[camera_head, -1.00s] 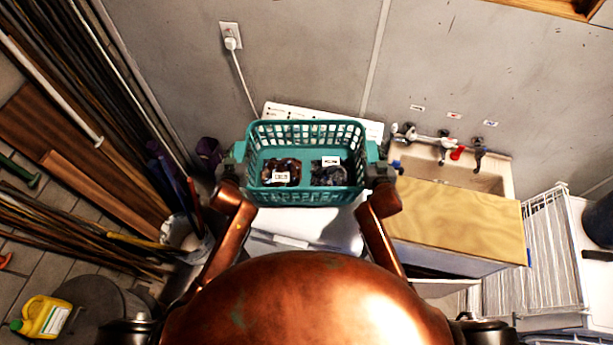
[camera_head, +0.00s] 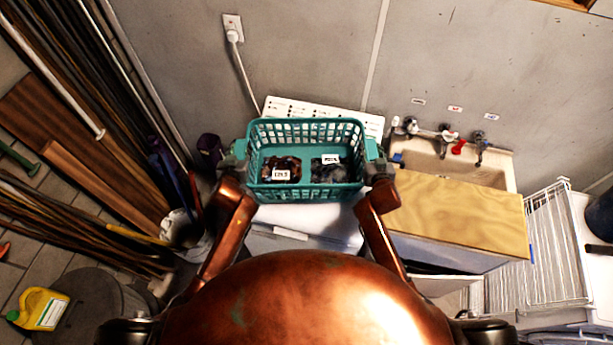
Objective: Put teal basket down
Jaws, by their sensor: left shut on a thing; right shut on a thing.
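The teal basket (camera_head: 308,193) is in the middle of the head view, upright, with slotted walls. Inside lie a dark reddish bundle (camera_head: 281,164) and a dark grey bundle (camera_head: 328,174), each with a white label. My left gripper (camera_head: 238,160) is shut on the basket's left end. My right gripper (camera_head: 376,160) is shut on its right end. The basket is above or on a white appliance (camera_head: 305,222); I cannot tell whether its bottom touches the top, because the basket hides it.
A white control panel (camera_head: 290,107) stands behind the basket against the wall. A sink (camera_head: 455,172) and a wooden board (camera_head: 460,220) are to the right, with a white wire rack (camera_head: 535,250) beyond. A bucket (camera_head: 185,232) and long poles are to the left.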

